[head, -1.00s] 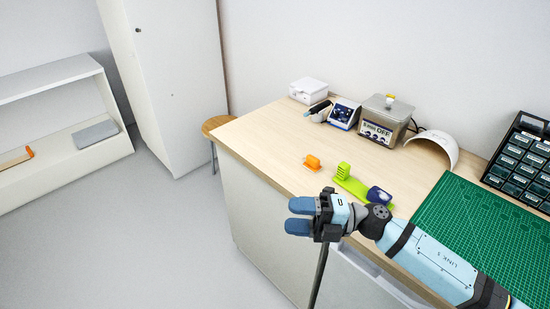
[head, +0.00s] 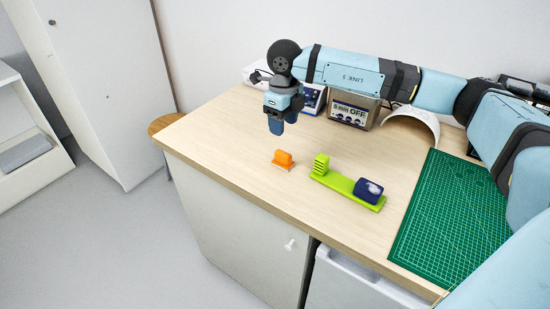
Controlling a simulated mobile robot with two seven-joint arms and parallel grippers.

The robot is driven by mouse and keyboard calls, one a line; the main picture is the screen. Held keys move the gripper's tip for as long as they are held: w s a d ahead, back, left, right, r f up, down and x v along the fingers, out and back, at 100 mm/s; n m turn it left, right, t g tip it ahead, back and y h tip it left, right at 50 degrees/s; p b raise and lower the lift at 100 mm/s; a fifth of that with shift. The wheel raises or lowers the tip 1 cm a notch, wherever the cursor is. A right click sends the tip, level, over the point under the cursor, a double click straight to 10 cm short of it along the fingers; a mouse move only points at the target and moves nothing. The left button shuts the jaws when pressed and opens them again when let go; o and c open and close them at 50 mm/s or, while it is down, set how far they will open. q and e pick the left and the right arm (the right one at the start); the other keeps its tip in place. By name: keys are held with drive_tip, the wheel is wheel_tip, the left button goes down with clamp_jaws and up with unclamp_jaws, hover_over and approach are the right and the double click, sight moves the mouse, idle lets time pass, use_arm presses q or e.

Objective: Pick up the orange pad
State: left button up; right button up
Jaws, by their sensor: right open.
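The orange pad (head: 283,158) is a small orange piece with a pale strip along its lower edge. It stands on the wooden bench top near the left front edge. My right gripper (head: 278,125) points down above the bench, a little behind and above the pad, apart from it. Its blue fingers are empty. The bench surface shows between the fingers and the pad. My left gripper is out of the picture.
A green holder (head: 343,185) with a dark blue piece (head: 368,190) lies right of the pad. A green cutting mat (head: 450,215) covers the right side. A box with a display (head: 350,112) and a white curved shell (head: 412,122) stand behind. The bench's front edge is close.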

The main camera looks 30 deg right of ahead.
sight(283, 153)
wheel_tip(283, 153, down, 12)
drive_tip(key=shift+d+r, duration=0.1)
drive_tip(key=shift+r, duration=0.15)
idle(0.3)
clamp_jaws()
